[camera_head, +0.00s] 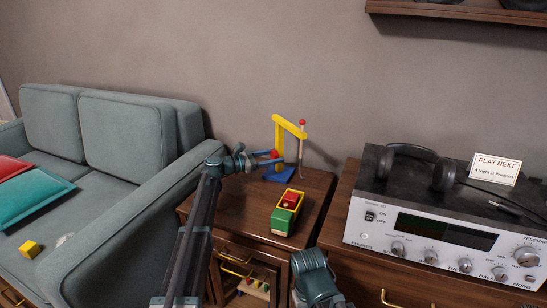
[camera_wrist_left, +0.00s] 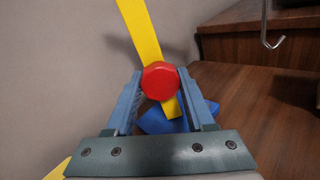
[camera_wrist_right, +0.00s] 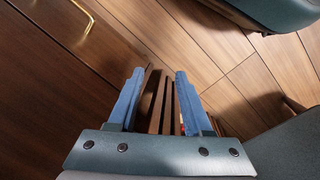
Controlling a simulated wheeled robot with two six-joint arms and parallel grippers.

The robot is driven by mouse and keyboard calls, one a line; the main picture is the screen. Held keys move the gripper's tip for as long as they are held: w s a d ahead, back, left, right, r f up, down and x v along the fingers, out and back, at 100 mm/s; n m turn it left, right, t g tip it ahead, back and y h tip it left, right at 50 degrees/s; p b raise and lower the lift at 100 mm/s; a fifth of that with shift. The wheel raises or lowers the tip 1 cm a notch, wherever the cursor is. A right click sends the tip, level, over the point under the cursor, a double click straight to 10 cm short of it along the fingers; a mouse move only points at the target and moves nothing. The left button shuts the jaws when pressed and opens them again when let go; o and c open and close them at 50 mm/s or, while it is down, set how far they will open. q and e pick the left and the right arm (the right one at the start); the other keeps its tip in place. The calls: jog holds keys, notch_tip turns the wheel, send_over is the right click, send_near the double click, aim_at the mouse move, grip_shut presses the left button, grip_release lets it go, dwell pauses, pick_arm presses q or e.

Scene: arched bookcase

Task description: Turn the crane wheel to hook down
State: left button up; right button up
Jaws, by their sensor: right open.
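The toy crane stands on a small wooden cabinet, with a yellow mast and arm (camera_head: 280,131) and a blue base (camera_head: 279,175). Its red wheel (camera_head: 274,154) is low on the mast and shows as a red knob (camera_wrist_left: 160,80) in the left wrist view. My left gripper (camera_head: 270,156) is open, with its fingers (camera_wrist_left: 160,72) on either side of the wheel; I cannot tell whether they touch it. A metal hook (camera_wrist_left: 272,40) hangs from the crane arm. My right gripper (camera_wrist_right: 160,72) is open and empty, pointing down at the floor beside the furniture.
A green and yellow toy truck (camera_head: 286,212) with a red block sits on the cabinet (camera_head: 237,211) in front of the crane. A grey sofa (camera_head: 120,200) is at left. A stereo receiver (camera_head: 440,235) with headphones (camera_head: 444,175) stands on the right cabinet.

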pick_arm(q)
jog(key=o, duration=0.4)
jog(key=v, duration=1.3)
jog(key=shift+s+a, duration=0.25)
jog(key=shift+a, duration=0.1)
